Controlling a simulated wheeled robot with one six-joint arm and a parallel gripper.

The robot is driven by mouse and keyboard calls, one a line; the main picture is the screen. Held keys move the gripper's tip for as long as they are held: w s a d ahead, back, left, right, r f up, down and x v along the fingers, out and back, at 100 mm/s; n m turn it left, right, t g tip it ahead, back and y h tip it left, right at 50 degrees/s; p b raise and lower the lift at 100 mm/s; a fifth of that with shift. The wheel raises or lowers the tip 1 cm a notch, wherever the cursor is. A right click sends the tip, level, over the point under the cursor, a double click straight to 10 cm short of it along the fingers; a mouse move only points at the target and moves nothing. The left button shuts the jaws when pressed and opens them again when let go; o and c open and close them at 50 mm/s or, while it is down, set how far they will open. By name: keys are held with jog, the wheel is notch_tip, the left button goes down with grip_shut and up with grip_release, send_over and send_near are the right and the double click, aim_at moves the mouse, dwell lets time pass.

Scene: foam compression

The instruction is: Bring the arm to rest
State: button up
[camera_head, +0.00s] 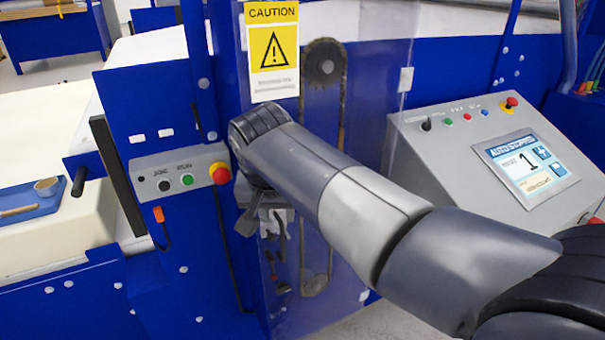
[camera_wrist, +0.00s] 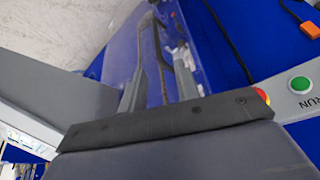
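My arm reaches from the lower right of the head view to the clear guard panel (camera_head: 385,100) on the blue machine. My gripper (camera_head: 264,222) hangs below the wrist in front of this panel, partly hidden by the arm. In the wrist view my gripper (camera_wrist: 158,82) shows two grey fingers spread apart beyond a dark bar. I see nothing held between them. Whether the gripper touches the panel I cannot tell.
A control box (camera_head: 180,172) with a green button and a red stop knob (camera_head: 220,173) is close left of the gripper. A grey console (camera_head: 470,150) with a screen stands right. A blue tray (camera_head: 30,206) lies on a pale block at left.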

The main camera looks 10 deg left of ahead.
aim_at(282, 234)
jog(key=x, duration=1)
jog(key=shift+f+p, duration=0.2)
jog(key=shift+p, duration=0.1)
jog(key=shift+s+d+f, duration=0.1)
jog(key=shift+s+d, duration=0.5)
jog(key=shift+d, duration=0.05)
jog(key=shift+s, duration=0.1)
